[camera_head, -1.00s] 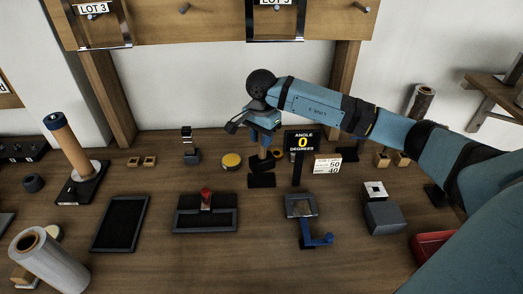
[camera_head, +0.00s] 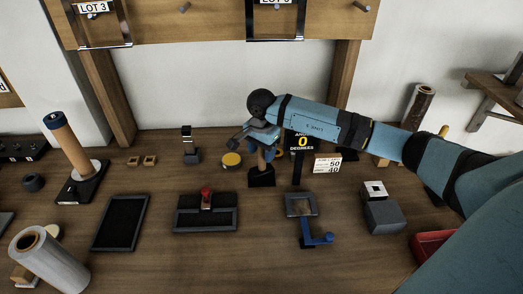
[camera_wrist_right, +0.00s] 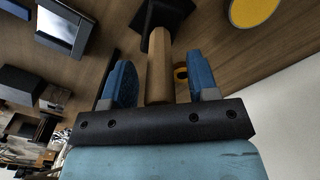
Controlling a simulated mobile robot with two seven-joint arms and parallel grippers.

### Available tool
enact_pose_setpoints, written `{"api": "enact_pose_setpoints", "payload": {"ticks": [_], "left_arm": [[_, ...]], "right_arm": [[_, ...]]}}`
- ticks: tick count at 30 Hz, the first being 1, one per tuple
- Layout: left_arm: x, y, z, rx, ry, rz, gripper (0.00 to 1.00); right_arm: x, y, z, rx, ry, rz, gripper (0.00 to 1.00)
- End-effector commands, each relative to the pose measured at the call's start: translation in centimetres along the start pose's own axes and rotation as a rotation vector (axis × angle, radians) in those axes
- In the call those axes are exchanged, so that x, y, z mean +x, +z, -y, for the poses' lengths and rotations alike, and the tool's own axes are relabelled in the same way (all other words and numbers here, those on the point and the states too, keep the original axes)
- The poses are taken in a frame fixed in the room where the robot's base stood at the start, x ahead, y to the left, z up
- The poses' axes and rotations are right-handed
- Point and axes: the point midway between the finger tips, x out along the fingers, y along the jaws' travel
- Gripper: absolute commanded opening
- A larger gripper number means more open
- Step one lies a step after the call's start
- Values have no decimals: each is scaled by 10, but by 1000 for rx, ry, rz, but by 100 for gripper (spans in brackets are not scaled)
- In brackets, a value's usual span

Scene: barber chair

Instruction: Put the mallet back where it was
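The mallet's wooden handle (camera_head: 261,159) stands upright on the bench, behind the middle. A dark block (camera_head: 261,177) is at its foot; I cannot tell head from stand there. My right gripper (camera_head: 265,147) points down over the handle and hides its top. In the right wrist view the handle (camera_wrist_right: 159,66) lies between the two blue fingers of the right gripper (camera_wrist_right: 160,80), with a gap on each side. The fingers are open around it. The dark block (camera_wrist_right: 165,14) is beyond the fingertips. My left gripper is not in view.
A yellow disc (camera_head: 232,160) lies just left of the mallet. The angle sign (camera_head: 302,143) stands close on its right, partly behind my arm. A black tray with a red knob (camera_head: 206,212) and a blue-handled device (camera_head: 309,216) are in front.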

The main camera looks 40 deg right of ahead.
Motion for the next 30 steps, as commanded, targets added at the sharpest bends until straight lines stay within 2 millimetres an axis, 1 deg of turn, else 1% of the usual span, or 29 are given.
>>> {"api": "enact_pose_setpoints", "payload": {"ticks": [7,10,11,14,21,24,27,30], "left_arm": [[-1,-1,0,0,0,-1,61],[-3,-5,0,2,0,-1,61],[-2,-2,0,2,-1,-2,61],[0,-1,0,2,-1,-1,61],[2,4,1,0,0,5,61],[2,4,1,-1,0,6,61],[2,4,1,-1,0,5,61],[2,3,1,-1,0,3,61]], "right_arm": [[-1,0,0,0,0,0,54],[-6,0,0,0,0,0,54],[-8,0,0,-1,-2,-1,54],[-23,-1,1,0,-3,-3,54],[-76,-1,1,-1,-5,-2,54],[-95,0,1,-1,-4,-1,54],[-109,0,1,0,-2,-1,54],[-118,0,1,-1,-2,0,54]]}}
